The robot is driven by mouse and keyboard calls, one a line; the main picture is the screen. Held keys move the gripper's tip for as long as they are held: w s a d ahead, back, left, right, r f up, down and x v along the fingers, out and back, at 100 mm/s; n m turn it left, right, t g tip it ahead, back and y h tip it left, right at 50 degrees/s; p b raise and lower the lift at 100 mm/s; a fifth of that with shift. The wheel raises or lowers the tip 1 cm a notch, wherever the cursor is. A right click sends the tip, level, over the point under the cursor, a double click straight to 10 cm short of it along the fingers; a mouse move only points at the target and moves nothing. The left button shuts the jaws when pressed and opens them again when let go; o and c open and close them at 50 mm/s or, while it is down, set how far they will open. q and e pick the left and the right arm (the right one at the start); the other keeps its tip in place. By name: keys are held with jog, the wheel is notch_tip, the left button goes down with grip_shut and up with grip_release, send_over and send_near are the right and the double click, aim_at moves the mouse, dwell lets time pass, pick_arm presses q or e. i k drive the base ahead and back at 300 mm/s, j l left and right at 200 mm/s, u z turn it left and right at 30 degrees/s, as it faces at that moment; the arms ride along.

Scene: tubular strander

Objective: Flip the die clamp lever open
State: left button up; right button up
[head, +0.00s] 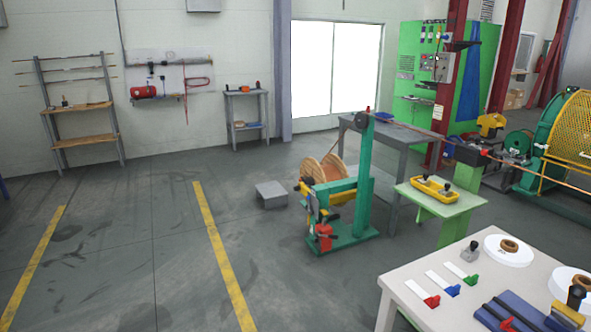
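I cannot make out the die clamp lever for certain from this distance. A copper-coloured wire line (423,133) runs from the strander at the right to a green post (364,170). On that line, at the right, a dark box (458,154) stands with a small red part (484,152) beside it; whether either belongs to the die clamp is too small to tell. The strander (570,135) has a yellow mesh guard and a green ring frame. Neither of my grippers is in view.
A green table (440,207) holds a yellow tray (433,189) with black-knobbed parts. A pale table (400,281) in the front right holds coloured tools and white discs. A wooden reel (322,170) and a grey step (272,195) stand mid-floor. Floor at left is clear.

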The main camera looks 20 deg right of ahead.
aim_at(483, 153)
jog(key=i+z, duration=0.1)
jog(key=i, duration=0.5)
jog(key=i+j+z, duration=0.15)
jog(key=i, duration=0.4)
jog(key=i+l+z, duration=0.1)
jog(key=i+z, duration=0.15)
jog(key=z, duration=0.2)
jog(key=i+z, duration=0.25)
jog(key=z, duration=0.25)
jog(key=i+j+z, duration=0.1)
jog(key=z, duration=0.35)
jog(key=i+z, duration=0.55)
jog(key=z, duration=0.15)
